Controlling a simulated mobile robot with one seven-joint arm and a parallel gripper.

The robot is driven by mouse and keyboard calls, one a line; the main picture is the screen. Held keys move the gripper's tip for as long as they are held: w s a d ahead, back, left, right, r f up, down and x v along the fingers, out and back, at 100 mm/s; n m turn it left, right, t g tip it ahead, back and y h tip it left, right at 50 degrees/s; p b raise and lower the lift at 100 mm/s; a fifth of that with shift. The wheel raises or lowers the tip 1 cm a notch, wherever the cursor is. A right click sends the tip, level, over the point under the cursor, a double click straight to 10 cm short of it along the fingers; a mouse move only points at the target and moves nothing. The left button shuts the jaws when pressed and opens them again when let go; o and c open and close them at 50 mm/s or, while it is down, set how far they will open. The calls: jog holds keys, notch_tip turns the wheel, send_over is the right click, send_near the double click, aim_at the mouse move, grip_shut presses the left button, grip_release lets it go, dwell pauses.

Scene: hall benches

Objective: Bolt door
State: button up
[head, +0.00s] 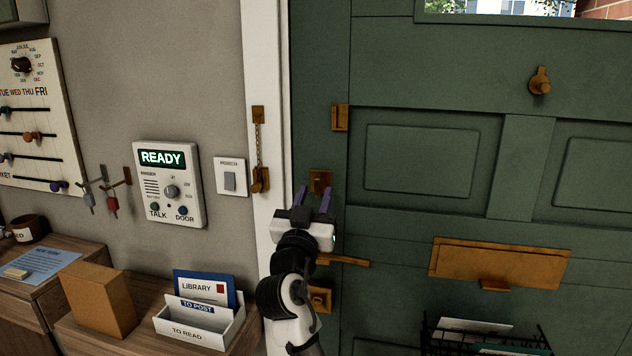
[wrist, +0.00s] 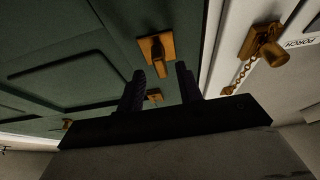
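The green door (head: 430,160) fills the right of the head view and appears closed against its white frame (head: 264,60). A small brass bolt turn (head: 320,178) on a square plate sits near the door's left edge; it also shows in the wrist view (wrist: 156,48). I cannot tell whether the bolt is thrown. My gripper (head: 313,192) is open and empty, its purple fingers pointing up just below the turn. In the wrist view the fingertips (wrist: 160,68) appear apart from the turn, which lies beyond the gap between them.
A brass lever handle (head: 345,261) and a lower brass plate (head: 320,299) are beside my arm. A door chain (head: 259,150) hangs on the frame. A brass letter slot (head: 500,263) is on the door. An intercom (head: 170,184) and letter holder (head: 200,325) are left.

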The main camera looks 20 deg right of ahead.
aim_at(318, 185)
jog(key=shift+x, duration=1.2)
grip_shut()
